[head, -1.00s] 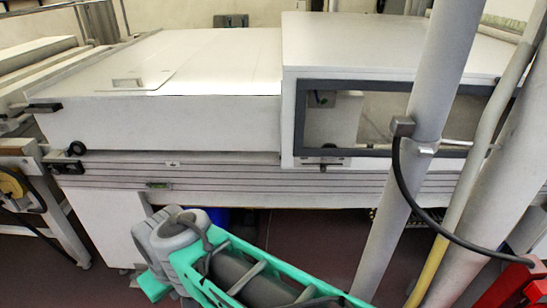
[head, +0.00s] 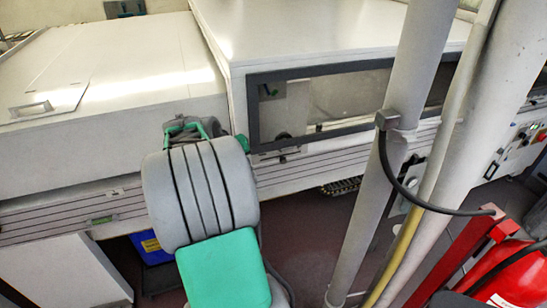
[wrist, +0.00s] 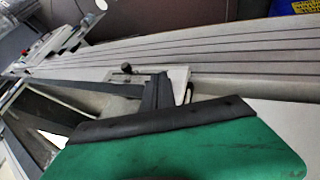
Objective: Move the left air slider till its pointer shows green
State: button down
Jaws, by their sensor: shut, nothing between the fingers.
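In the wrist view a small pale slider plate with a black knob (wrist: 126,68) sits on the grey machine face, beside the ribbed rail. I take it for the left air slider; its pointer and colour are too small to read. My gripper (wrist: 160,82) shows as dark fingers, shut and empty. In this view they overlap the plate to the right of the knob; I cannot tell whether they touch it. In the head view my grey and green arm hides the fingers, in front of the machine by the window's left end.
A dark-framed window (head: 345,95) is in the raised machine housing (head: 300,35). A grey post (head: 385,150) with a black cable stands right of my arm. A red extinguisher (head: 505,275) is at lower right. A blue bin (head: 150,248) is under the machine.

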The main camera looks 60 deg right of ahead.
aim_at(282, 159)
jog(key=s+d+f+p, duration=0.1)
jog(key=s+d+f, duration=0.1)
jog(key=d, duration=0.3)
jog(key=s+d+f+p, duration=0.2)
jog(key=s+d+f, duration=0.1)
jog(key=d+f, duration=0.2)
jog(key=shift+d, duration=0.6)
jog(key=shift+w, duration=0.1)
